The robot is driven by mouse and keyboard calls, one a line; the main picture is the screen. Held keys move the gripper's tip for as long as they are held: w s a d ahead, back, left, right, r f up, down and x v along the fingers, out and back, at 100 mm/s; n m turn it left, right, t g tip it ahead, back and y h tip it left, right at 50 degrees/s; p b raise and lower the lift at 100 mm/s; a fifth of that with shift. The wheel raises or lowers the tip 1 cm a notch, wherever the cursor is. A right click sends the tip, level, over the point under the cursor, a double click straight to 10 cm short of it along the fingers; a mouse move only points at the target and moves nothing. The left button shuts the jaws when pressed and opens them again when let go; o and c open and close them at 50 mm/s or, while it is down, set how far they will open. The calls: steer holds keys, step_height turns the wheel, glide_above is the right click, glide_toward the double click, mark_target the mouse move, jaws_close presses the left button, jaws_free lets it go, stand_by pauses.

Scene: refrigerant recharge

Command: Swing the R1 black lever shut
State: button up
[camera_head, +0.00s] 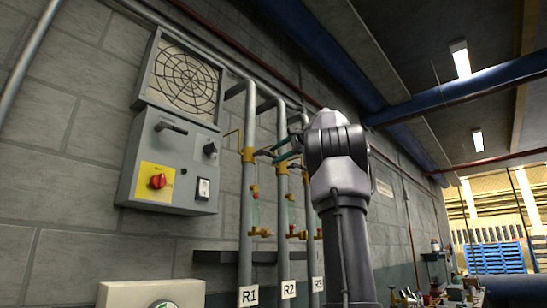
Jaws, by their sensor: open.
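The R1 pipe (245,215) is the leftmost of three grey vertical pipes on the block wall, above its R1 label (248,296). A brass valve body (248,155) sits on its upper part. A small dark piece shows just right of that valve; I cannot tell whether it is the R1 black lever or part of my gripper. My gripper (274,156) reaches in from the right, in front of the R2 pipe and close to the R1 valve. It is open. The fingertips are small here, and contact with the lever cannot be made out.
The R2 pipe (283,218) and a partly hidden R3 pipe stand to the right, with brass fittings. A grey control box (172,165) with a red knob (158,181) hangs left, below a round fan grille (184,82). A pale box (150,293) sits low at left.

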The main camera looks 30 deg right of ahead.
steer(key=v, duration=0.8)
steer(key=shift+s, duration=0.3)
steer(key=s+a+f+n+g, duration=0.1)
steer(key=a+f+g, duration=0.1)
steer(key=a+f, duration=0.8)
steer(key=s+a+f+n+g+h, duration=0.1)
steer(key=s+a+f+n+g, duration=0.1)
steer(key=f, duration=1.1)
steer(key=s+a+f+n+g+h, duration=0.1)
steer(key=s+a+f+n, duration=0.3)
steer(key=f, duration=0.9)
steer(key=s+a+f+n+g+h, duration=0.1)
steer(key=s+a+f+n+g, duration=0.1)
steer(key=s+a+f, duration=0.5)
steer(key=s+f, duration=0.4)
steer(key=f, duration=0.2)
steer(key=shift+s+a+f+n+g, duration=0.2)
steer(key=shift+a+n+g, duration=0.1)
steer(key=shift+a+n, duration=0.1)
